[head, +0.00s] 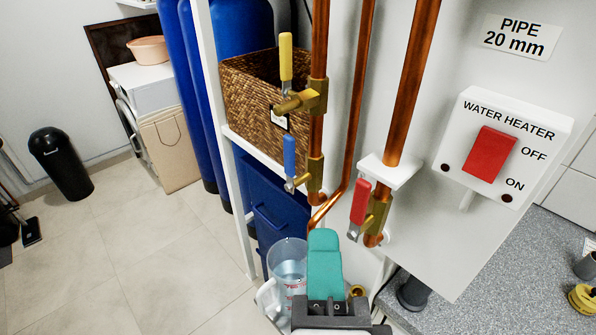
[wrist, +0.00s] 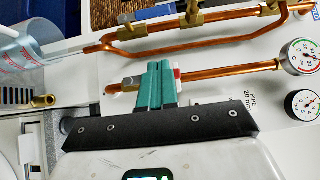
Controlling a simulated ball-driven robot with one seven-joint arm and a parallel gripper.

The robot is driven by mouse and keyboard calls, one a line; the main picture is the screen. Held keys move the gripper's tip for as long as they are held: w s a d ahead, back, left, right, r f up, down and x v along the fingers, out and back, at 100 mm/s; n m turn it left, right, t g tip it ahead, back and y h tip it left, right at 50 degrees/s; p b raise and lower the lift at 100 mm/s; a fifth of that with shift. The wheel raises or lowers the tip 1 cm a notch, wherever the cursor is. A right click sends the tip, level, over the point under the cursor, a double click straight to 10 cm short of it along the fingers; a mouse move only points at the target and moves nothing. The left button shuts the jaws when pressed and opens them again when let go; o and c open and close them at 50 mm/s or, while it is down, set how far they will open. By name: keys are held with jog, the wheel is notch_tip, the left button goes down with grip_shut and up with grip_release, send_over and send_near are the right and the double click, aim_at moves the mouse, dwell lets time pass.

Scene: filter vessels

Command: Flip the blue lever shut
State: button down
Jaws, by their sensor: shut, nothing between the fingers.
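The blue lever (head: 290,157) stands upright on a brass valve (head: 314,175) on a copper pipe, in the middle of the head view. In the wrist view a blue handle (wrist: 153,12) lies near the top edge beside a brass fitting. My gripper (head: 323,238) has teal fingers, shut together and empty. It is below and a little right of the blue lever in the head view, apart from it. In the wrist view the fingertips (wrist: 160,66) lie over the pipe with the red handle, partly hiding it.
A yellow lever (head: 286,56) is above the blue one and a red lever (head: 361,201) to its right. A wicker basket (head: 255,95) sits on the shelf behind. A clear water container (head: 288,262) stands beside my fingers. A heater switch (head: 489,154) is at right.

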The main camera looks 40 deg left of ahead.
aim_at(289, 165)
jog(key=s+a+p+x, duration=0.1)
jog(key=a+p+x, duration=0.1)
jog(key=x, duration=1)
jog(key=shift+s+p, duration=0.35)
